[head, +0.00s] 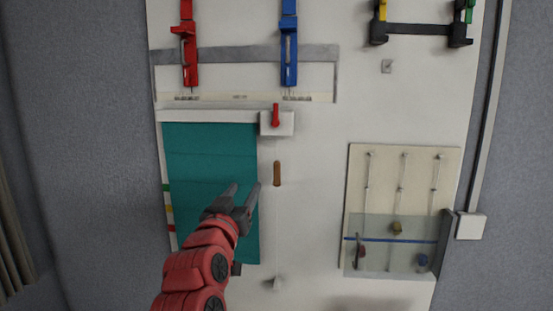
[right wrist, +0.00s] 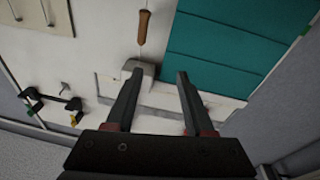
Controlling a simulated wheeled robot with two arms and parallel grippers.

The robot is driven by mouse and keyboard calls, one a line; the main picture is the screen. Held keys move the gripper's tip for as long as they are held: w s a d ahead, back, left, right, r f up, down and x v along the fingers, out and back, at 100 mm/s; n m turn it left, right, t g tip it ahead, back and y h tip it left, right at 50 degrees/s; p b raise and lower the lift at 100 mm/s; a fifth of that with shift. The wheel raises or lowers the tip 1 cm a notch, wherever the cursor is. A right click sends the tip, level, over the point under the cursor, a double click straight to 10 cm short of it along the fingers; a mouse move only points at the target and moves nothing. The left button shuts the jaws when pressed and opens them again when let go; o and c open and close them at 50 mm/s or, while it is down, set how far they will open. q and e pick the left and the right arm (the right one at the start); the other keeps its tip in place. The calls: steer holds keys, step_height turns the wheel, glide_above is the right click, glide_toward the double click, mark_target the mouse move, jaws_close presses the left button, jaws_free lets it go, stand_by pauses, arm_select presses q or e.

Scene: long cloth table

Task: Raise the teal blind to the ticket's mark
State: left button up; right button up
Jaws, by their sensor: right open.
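The teal blind (head: 205,165) hangs lowered on the left of the white panel, under a pale head rail (head: 205,115). It also shows in the right wrist view (right wrist: 222,40). Green, yellow and red marks (head: 168,208) show along its left edge. A wooden cord pull (head: 277,173) hangs right of the blind, below a white box with a red lever (head: 276,115); the pull also shows in the right wrist view (right wrist: 143,27). My right gripper (head: 242,192) is open and empty, in front of the blind's right part, left of and apart from the pull. I cannot make out a ticket.
Red (head: 189,50) and blue (head: 289,45) fixtures are mounted above the blind. A cream board with a clear cover (head: 390,240) is at the right. A dark bracketed bar (head: 418,29) is at upper right. Bare panel lies between cord and board.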

steer(key=s+d+r+m+g+h, duration=0.1)
steer(key=s+d+r+m+g, duration=0.1)
steer(key=p, duration=0.7)
glide_toward(276, 167)
steer(key=x, duration=0.9)
steer(key=shift+w+r, duration=0.15)
steer(key=shift+w, duration=0.1)
steer(key=shift+w+d+p, duration=0.25)
steer(key=shift+w+p, duration=0.1)
steer(key=shift+w, duration=0.35)
jaws_close()
steer(key=shift+m, duration=0.3)
